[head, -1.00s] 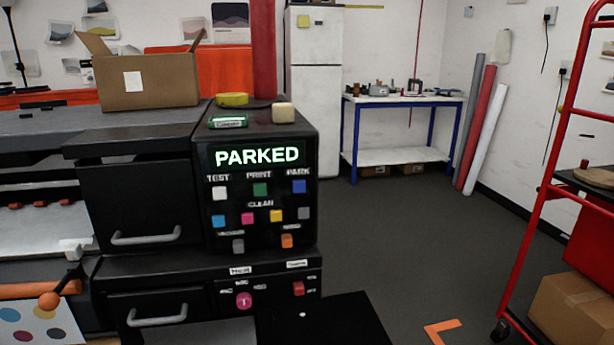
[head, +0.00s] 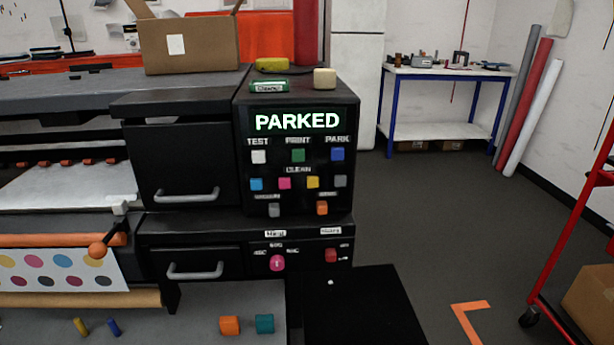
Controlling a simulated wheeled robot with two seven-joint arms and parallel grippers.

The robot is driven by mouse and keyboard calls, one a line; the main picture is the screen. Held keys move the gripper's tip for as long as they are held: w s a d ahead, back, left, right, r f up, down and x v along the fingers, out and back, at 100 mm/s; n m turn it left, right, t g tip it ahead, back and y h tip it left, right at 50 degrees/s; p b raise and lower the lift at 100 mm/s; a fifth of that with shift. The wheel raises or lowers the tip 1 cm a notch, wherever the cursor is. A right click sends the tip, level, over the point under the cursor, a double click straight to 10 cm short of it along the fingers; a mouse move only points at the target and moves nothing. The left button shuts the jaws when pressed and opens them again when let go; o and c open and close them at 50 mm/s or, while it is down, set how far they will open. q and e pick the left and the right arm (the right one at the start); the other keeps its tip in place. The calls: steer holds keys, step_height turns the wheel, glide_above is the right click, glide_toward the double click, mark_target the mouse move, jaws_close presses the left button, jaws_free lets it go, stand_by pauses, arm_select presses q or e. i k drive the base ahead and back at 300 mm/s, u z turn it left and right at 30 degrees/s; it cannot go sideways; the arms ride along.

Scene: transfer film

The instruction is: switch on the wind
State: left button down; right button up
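The black printer's control panel (head: 298,160) reads PARKED on its lit display (head: 297,121), above rows of coloured buttons. Below it, a lower panel holds a round pink knob (head: 277,262) with small markings around it, and a red switch (head: 331,255) to its right. Each has a white label above it: the left label (head: 275,233) and the right label (head: 331,230) are too blurred to read for sure. I cannot tell which setting the switch is in. Neither of my grippers is in view.
An orange-knobbed lever (head: 97,250) sits left of the drawers. A flat black surface (head: 365,310) lies below the lower panel. Orange and teal blocks (head: 229,325) lie at the bottom.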

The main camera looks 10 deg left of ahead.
mark_target(321, 209)
steer(key=z, duration=1.85)
steer(key=i, duration=1)
steer(key=u, duration=1.95)
